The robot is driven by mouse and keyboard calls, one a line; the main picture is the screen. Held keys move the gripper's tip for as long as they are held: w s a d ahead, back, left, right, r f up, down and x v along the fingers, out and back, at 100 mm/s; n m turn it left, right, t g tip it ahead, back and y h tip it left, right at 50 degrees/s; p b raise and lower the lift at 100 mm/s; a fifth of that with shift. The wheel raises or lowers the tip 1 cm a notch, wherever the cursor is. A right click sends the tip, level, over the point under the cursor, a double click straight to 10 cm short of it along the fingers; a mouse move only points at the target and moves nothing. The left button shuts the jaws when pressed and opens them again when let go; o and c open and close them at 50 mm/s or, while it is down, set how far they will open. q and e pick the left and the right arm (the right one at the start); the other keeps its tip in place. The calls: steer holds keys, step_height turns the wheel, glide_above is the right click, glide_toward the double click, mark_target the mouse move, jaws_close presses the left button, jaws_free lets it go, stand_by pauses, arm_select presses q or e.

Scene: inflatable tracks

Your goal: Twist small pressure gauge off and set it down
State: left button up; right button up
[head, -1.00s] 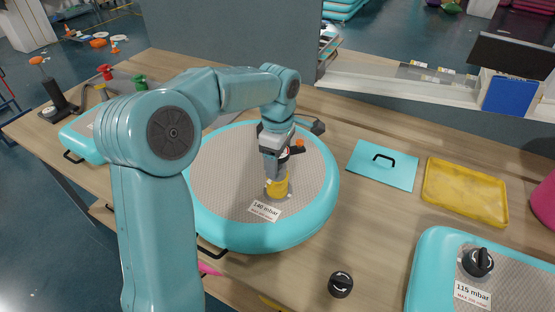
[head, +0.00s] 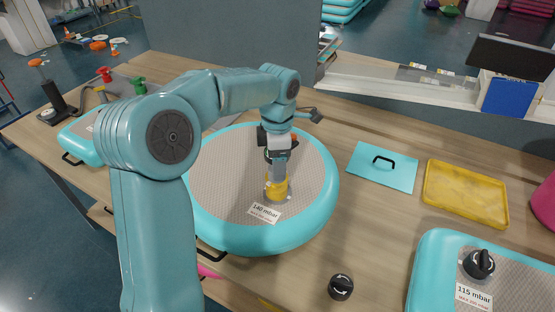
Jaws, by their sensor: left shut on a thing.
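The small pressure gauge (head: 277,189) shows as a short yellow body on the valve near the front of the round teal inflatable (head: 318,215). My left gripper (head: 277,178) points straight down and is shut on the gauge from above. The gripper hides the top of the gauge and most of the valve. The gauge looks upright and still at the valve; whether its thread is loose cannot be told. A label reading 140 mbar (head: 265,213) lies in front of it. My right gripper is not in view.
A black cap (head: 341,287) lies on the wooden table in front. A teal inflatable with a black knob (head: 479,263) stands at the right. Behind are a teal plate with a handle (head: 372,172) and a yellow tray (head: 455,206). Table between them is clear.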

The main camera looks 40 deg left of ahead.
arm_select(q)
steer(key=shift+r+p, duration=1.9)
steer(key=shift+r, duration=0.55)
